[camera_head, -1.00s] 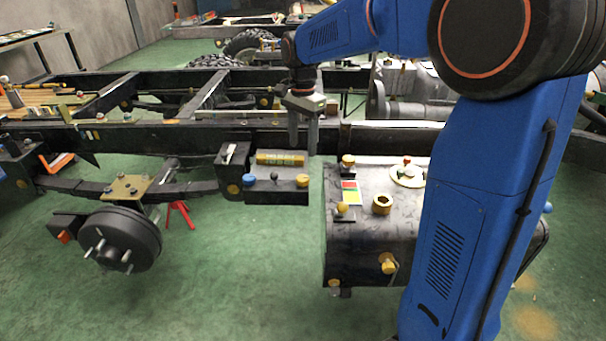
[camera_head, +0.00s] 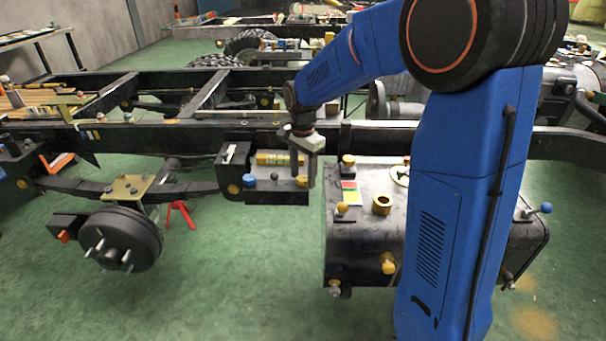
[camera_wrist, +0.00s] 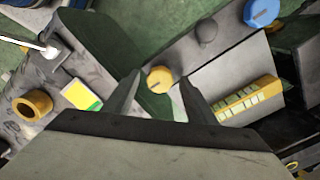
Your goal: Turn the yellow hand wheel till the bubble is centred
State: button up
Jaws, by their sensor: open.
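The yellow hand wheel (camera_head: 301,181) sits at the right end of a dark bracket (camera_head: 270,197) on the chassis rail. In the wrist view the yellow hand wheel (camera_wrist: 159,78) shows between my open fingertips. My gripper (camera_head: 303,176) points down, with its fingers in front of and around the wheel in the picture; I cannot tell whether they touch it. A yellow-framed level vial (camera_head: 270,158) lies on the bracket behind, and its pale green segments show in the wrist view (camera_wrist: 247,98). The bubble is too small to make out.
A blue knob (camera_head: 250,180) and a dark knob (camera_head: 274,177) stand on the same bracket, left of the wheel. A dark tank (camera_head: 360,235) with yellow fittings is close on the right. A wheel hub (camera_head: 120,240) hangs at left. Green floor lies open in front.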

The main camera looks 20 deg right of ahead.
jog(key=c, duration=1)
jog(key=shift+c, duration=0.2)
jog(key=shift+n, duration=0.3)
jog(key=n, duration=1)
jog(key=shift+n, duration=0.4)
jog(key=n, duration=1.3)
jog(key=shift+n, duration=0.3)
